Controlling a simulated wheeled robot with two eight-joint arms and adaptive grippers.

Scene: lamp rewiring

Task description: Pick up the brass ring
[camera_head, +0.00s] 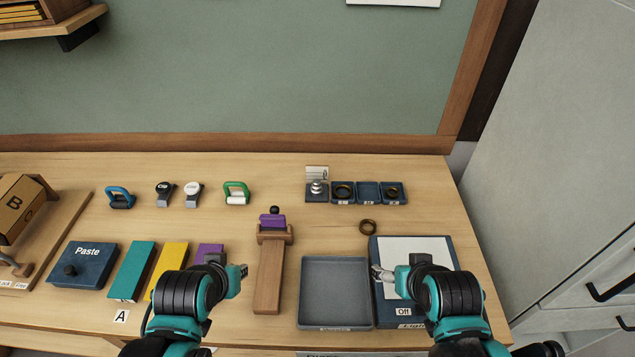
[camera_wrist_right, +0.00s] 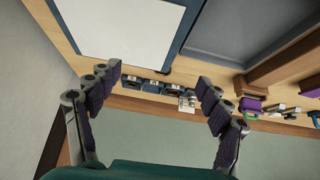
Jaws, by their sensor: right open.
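A small brass-brown ring (camera_head: 368,226) lies flat on the bare wood, just behind the upper left corner of the blue box with a pale top. Two more dark ringlike pieces sit in small blue trays behind it, one in the left tray (camera_head: 343,191) and one in the right tray (camera_head: 392,191). My right gripper (camera_head: 379,273) is over the box's left edge, in front of the loose ring and apart from it. In the right wrist view its fingers (camera_wrist_right: 160,92) are spread and empty. My left gripper (camera_head: 242,271) is left of the wooden stand, with its finger gap unclear.
A grey tray (camera_head: 335,259) lies between my grippers, beside the blue box (camera_head: 466,270). A wooden stand (camera_head: 269,285) holds a purple piece. Coloured blocks (camera_head: 132,266), a Paste box (camera_head: 84,262) and several handled tools are at left. Wood around the loose ring is clear.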

